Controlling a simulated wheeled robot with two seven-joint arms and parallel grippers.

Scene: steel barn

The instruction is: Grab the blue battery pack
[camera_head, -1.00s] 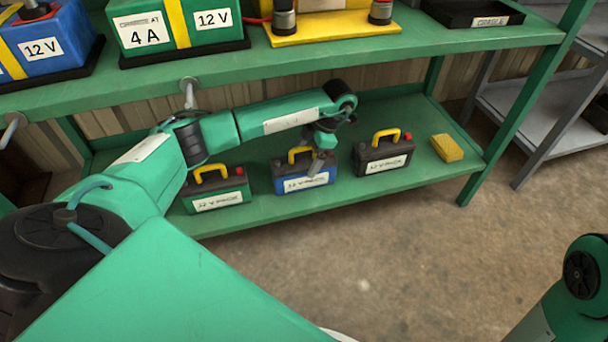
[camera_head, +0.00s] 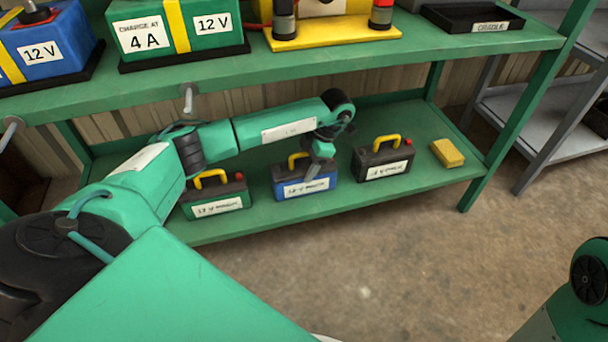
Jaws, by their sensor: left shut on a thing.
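The blue battery pack (camera_head: 292,188) stands upright on the lower green shelf, in the middle of a row of three packs. It has a dark top, a yellow handle and a white label. My left gripper (camera_head: 314,172) is at the right part of its top, pointing down, and is shut on the pack. My wrist hides part of the handle, so the exact grip spot is hard to see. My right arm shows only as a link at the lower right; its gripper is out of view.
A green pack (camera_head: 217,196) stands to the left and a black pack (camera_head: 383,160) to the right, both close. A yellow block (camera_head: 447,153) lies farther right. The upper shelf (camera_head: 330,62) hangs above my left forearm. Open floor (camera_head: 400,250) lies in front.

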